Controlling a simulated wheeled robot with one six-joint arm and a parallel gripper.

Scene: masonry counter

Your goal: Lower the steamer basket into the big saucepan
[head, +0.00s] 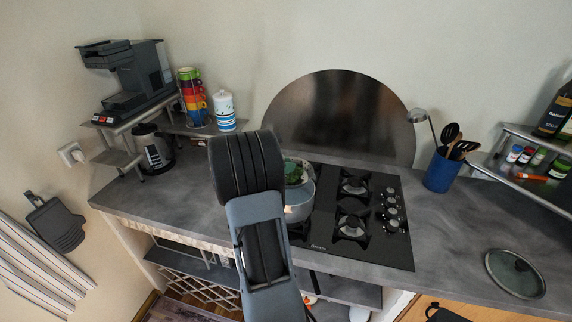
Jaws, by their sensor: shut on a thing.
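A pale metal saucepan (299,210) stands at the left side of the black hob, partly hidden behind my arm. Something green (294,173) shows at its top, inside or just above the rim. I cannot tell the steamer basket's edge from the pan's rim here, nor how deep it sits. My dark grey arm crosses the middle of the view and covers the left part of the pan. My gripper's fingers are hidden behind the arm.
The black hob (325,249) has bare burners right of the pan. A round glass lid (515,273) lies at the counter's right. A blue utensil pot (440,172) holds a ladle and dark tools. A coffee machine, stacked cups (192,98) and kettle (153,148) stand left.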

